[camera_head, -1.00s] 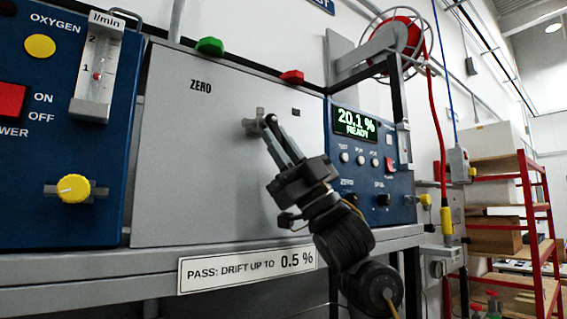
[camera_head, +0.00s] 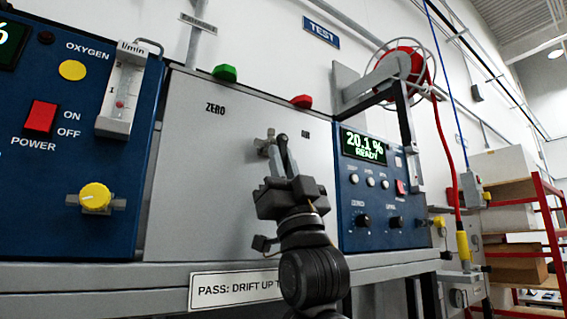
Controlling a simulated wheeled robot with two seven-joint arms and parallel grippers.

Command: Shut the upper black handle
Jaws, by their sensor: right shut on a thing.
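My right gripper (camera_head: 277,142) reaches up from the bottom middle in front of the grey panel (camera_head: 210,190), between the ZERO and AIR markings. Its fingers point upward and are shut on the upper black handle, which is mostly hidden between and behind them. A small grey fitting (camera_head: 263,147) on the panel shows just left of the fingertips. The exact angle of the handle cannot be told. My left gripper is not in view.
Left of the panel is a blue oxygen unit (camera_head: 60,190) with a flow tube (camera_head: 123,90) and a yellow knob (camera_head: 95,197). Right of it, a blue analyser (camera_head: 372,205) reads 20.1 % READY. A green knob (camera_head: 225,73) and a red knob (camera_head: 301,101) top the panel.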

